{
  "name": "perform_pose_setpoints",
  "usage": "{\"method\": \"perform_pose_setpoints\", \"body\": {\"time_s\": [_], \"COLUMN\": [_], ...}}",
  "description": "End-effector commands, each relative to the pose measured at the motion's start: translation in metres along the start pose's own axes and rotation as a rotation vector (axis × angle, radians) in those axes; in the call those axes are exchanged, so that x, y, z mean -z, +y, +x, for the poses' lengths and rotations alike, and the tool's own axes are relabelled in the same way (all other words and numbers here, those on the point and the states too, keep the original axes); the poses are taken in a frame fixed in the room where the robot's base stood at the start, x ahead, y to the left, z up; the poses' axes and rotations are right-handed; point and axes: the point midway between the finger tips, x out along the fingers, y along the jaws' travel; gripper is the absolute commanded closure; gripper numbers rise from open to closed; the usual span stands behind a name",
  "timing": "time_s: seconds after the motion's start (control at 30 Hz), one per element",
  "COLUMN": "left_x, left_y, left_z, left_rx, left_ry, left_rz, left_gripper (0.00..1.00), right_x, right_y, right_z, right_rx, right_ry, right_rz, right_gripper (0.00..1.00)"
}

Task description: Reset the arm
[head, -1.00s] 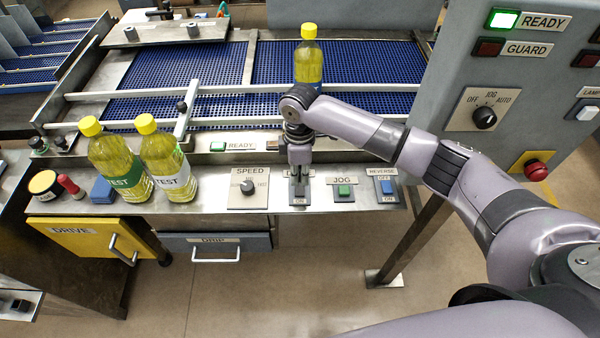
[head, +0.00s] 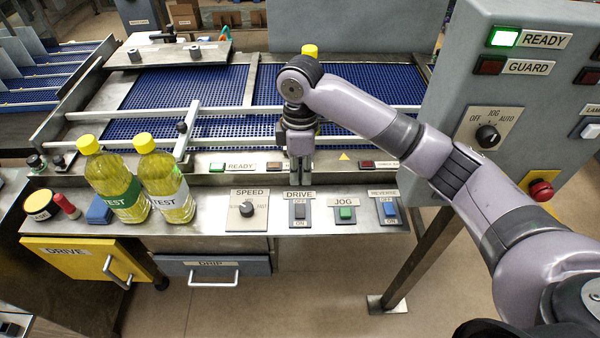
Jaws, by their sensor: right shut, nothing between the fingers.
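My right arm reaches in from the right in the head view. Its right gripper (head: 300,172) points down, shut and empty, above the back part of the control ledge. It is just behind the DRIVE switch (head: 300,212) and apart from it. The DRIVE switch, with its OFF and ON marks, is fully in sight. My left gripper is not in view.
Two yellow TEST bottles (head: 118,183) (head: 165,180) stand on the ledge at left. Another bottle's yellow cap (head: 310,50) shows behind my arm. A SPEED dial (head: 247,209), a green JOG button (head: 346,213) and a REVERSE switch (head: 389,210) flank the DRIVE switch. A grey panel (head: 450,100) stands at right.

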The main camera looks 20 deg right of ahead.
Motion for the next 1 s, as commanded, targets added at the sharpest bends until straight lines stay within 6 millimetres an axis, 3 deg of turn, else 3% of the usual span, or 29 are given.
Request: {"method": "perform_pose_setpoints", "body": {"time_s": [0.23, 0.37, 0.6, 0.73, 0.87, 1.0], "left_x": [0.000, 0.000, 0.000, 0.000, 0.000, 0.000], "left_y": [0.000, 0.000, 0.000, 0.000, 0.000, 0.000], "left_z": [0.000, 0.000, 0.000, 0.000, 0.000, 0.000], "left_rx": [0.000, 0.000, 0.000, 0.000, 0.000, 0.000], "left_ry": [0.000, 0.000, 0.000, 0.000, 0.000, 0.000], "left_rz": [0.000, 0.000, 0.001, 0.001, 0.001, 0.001], "left_gripper": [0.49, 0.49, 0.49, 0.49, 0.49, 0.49], "right_x": [0.000, 0.007, 0.037, 0.044, 0.037, 0.013], "right_y": [-0.001, -0.011, -0.067, -0.098, -0.124, -0.149], "right_z": [0.001, 0.017, 0.081, 0.106, 0.125, 0.140], "right_rx": [0.001, 0.002, -0.013, -0.027, -0.046, -0.077], "right_ry": [0.001, 0.021, 0.168, 0.265, 0.344, 0.396], "right_rz": [0.000, 0.000, 0.079, 0.189, 0.342, 0.541], "right_gripper": [1.00, 1.00, 1.00, 1.00, 1.00, 1.00]}}
